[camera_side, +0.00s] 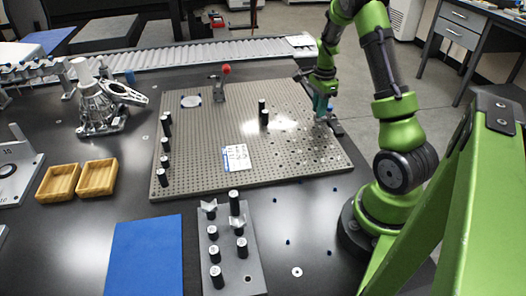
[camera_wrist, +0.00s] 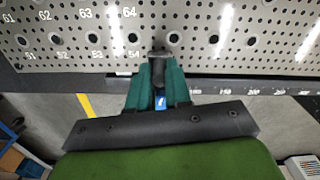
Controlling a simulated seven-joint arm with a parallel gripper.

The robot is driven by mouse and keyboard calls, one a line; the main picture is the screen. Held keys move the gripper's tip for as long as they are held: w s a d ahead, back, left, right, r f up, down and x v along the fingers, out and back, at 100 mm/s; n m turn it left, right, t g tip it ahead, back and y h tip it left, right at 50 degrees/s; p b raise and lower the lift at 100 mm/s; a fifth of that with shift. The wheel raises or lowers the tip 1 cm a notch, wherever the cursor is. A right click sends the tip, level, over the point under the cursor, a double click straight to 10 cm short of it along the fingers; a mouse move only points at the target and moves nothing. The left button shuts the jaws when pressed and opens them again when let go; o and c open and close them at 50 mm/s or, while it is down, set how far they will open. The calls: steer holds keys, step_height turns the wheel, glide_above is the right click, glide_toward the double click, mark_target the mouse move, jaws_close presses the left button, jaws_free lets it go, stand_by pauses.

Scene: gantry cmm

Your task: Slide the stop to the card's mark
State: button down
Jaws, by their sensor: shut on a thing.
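My gripper (camera_side: 322,112) is at the right far edge of the perforated plate (camera_side: 205,135). In the wrist view its two teal fingers (camera_wrist: 158,85) are closed on a small dark part, which I take to be the stop (camera_wrist: 157,66). The stop sits at the plate's edge, by the hole numbered 54; the fingers hide much of it. A dark rail with a printed scale (camera_wrist: 225,91) runs along that edge to the right. A white and blue card (camera_side: 236,157) lies on the plate; its writing is too small to read.
Black pins stand along the plate's left side, and a pair (camera_side: 263,113) stands mid-plate. A red-knobbed clamp (camera_side: 220,82) is at the back. A grey fixture block (camera_side: 228,255) with posts, a blue mat (camera_side: 147,258) and two wooden trays (camera_side: 97,177) lie in front and left.

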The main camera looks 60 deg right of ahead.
steer(key=shift+w+d, duration=0.25)
steer(key=c, duration=1.1)
jaws_free()
steer(key=shift+o, duration=0.2)
step_height(320, 180, up, 17)
